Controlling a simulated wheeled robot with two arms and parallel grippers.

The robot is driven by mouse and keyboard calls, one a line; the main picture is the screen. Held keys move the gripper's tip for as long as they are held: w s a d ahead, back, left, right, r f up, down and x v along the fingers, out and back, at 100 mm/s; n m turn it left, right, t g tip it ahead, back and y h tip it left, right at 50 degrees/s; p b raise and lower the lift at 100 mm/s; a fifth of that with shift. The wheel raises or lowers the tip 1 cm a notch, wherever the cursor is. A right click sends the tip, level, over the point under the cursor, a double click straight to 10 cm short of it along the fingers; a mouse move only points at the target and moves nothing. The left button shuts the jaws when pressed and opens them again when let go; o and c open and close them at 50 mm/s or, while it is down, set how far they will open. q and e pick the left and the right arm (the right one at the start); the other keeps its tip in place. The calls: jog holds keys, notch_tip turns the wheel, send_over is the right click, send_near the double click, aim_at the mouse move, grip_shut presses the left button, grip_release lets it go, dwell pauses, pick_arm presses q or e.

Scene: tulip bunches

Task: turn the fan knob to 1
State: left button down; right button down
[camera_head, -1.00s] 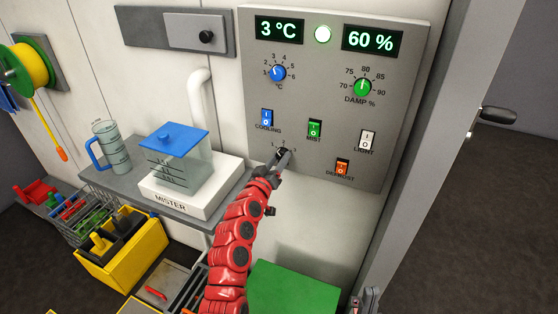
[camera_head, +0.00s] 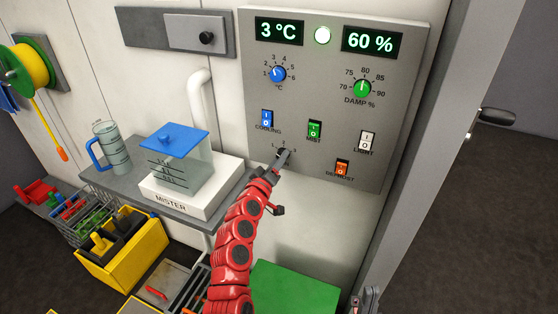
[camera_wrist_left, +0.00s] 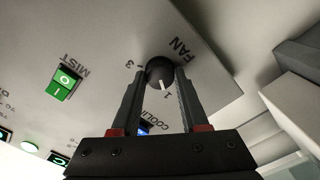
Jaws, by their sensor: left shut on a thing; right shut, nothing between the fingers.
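The fan knob (camera_wrist_left: 158,72) is a dark round knob with a white pointer line, below the switches on the grey control panel (camera_head: 392,50). My left gripper (camera_wrist_left: 160,80) is shut on it, one finger on each side. In the wrist view the white pointer lies toward the printed 1; the 3 is on the other side. In the head view the gripper (camera_head: 284,156) covers most of the knob, with 1, 2 and 3 around it. My right gripper (camera_head: 366,299) shows only partly at the bottom edge, shut and away from the panel.
Above the knob are the cooling switch (camera_head: 267,119), mist switch (camera_head: 315,129) and light switch (camera_head: 367,141); the defrost switch (camera_head: 342,168) is to the right. The mister (camera_head: 178,160) stands on a shelf left of my arm. A green box (camera_head: 297,287) is below.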

pick_arm(q)
jog(key=shift+c, duration=2.1)
grip_release()
jog(key=b+v, duration=0.2)
jog(key=v, duration=1.5)
jog(key=shift+s+b, duration=0.25)
jog(key=shift+b, duration=0.15)
jog(key=shift+a+f, duration=0.1)
jog(key=shift+a, duration=0.1)
